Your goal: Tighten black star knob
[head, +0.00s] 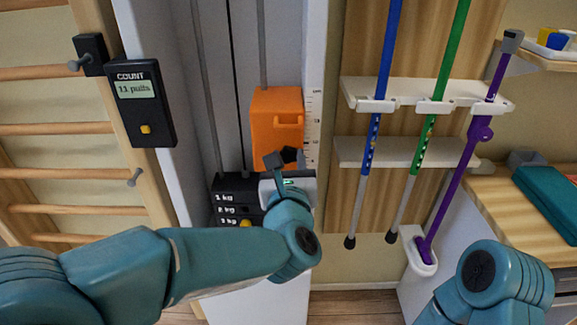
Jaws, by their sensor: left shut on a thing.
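The black star knob (289,154) is a small dark shape below the orange block (276,108) of the weight machine, in the middle of the head view. My left gripper (286,161) is at the knob, with its grey fingers shut on it. The fingers and wrist hide part of the knob, so its seating cannot be seen. My right arm shows at the bottom right, but its gripper is out of view.
Black weight plates (232,198) marked in kg sit below the orange block. A counter (140,103) reading 11 pulls hangs at the left beside wall bars. Blue (385,50), green (446,65) and purple (470,150) sticks stand in a rack at the right.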

